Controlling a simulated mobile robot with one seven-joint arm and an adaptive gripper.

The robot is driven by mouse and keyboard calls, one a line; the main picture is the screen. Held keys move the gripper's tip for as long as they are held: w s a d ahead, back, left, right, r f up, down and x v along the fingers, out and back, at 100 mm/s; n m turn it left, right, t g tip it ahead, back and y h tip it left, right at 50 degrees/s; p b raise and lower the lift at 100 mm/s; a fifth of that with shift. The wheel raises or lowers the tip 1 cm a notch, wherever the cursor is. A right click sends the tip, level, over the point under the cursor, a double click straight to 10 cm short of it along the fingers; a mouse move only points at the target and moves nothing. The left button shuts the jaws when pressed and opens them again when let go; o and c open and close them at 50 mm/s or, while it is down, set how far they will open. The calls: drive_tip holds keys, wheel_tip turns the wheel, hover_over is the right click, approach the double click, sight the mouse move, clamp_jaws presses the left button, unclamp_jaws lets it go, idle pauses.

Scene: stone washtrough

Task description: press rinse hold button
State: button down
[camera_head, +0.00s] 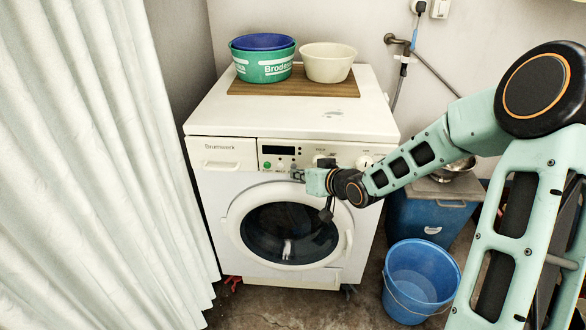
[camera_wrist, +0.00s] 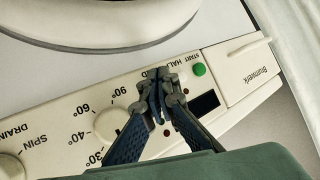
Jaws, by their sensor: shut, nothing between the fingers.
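The white washing machine (camera_head: 215,185) stands against the wall with its control panel facing me. My gripper (camera_head: 299,175) is at the lower part of the panel, right of the green button (camera_head: 267,165). In the wrist view my gripper (camera_wrist: 160,92) is shut and empty, fingertips over the panel beside the green button (camera_wrist: 199,69), labelled START. Partly covered lettering reads HAL and ND. I cannot make out a rinse hold button; my fingers hide that part. I cannot tell whether the fingertips touch the panel.
A temperature dial (camera_wrist: 110,125) and dark display (camera_wrist: 205,103) flank my fingers. The round door (camera_head: 290,232) is shut below the panel. A green tub (camera_head: 263,67) and cream bowl (camera_head: 328,64) stand on top. A blue bucket (camera_head: 420,278) stands right; a white curtain (camera_head: 90,160) hangs left.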

drive_tip(key=shift+s+a, duration=0.1)
drive_tip(key=shift+s, duration=2.8)
